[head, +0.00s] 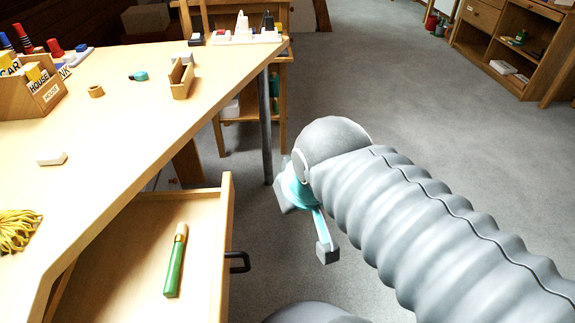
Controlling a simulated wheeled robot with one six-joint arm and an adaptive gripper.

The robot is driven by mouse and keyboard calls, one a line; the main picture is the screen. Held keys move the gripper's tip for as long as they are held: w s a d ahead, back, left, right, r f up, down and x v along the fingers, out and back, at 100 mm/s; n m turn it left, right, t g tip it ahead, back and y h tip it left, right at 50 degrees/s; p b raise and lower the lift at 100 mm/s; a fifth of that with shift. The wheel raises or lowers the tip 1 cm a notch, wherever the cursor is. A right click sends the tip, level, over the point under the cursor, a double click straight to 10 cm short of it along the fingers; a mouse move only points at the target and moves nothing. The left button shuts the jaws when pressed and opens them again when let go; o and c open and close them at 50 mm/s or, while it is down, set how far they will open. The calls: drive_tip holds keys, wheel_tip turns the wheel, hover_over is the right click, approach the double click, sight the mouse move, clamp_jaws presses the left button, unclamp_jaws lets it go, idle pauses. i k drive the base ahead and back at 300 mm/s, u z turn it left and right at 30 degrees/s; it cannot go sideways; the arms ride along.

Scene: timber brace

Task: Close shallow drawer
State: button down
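The shallow drawer (130,250) under the wooden table is pulled out, and its inside shows. A green marker-like stick (175,262) with a pale top lies in it. The drawer's front panel (226,215) faces right and carries a black handle (238,262). My gripper (322,252) is to the right of the drawer front, apart from the handle, with floor showing between. One teal finger with a grey tip shows clearly; the other finger is hidden or unclear, so its opening cannot be told.
The table top (120,140) holds a word-block box (35,95), a white eraser (52,158), yellow string (18,230) and a small wooden tray (181,80). A dark table leg (266,130) stands behind the drawer. Grey floor (420,110) is open at right, before a shelf (520,50).

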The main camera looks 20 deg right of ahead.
sight(120, 278)
drive_tip(key=z, duration=1.4)
drive_tip(key=k, duration=0.4)
drive_tip(key=u, duration=2.45)
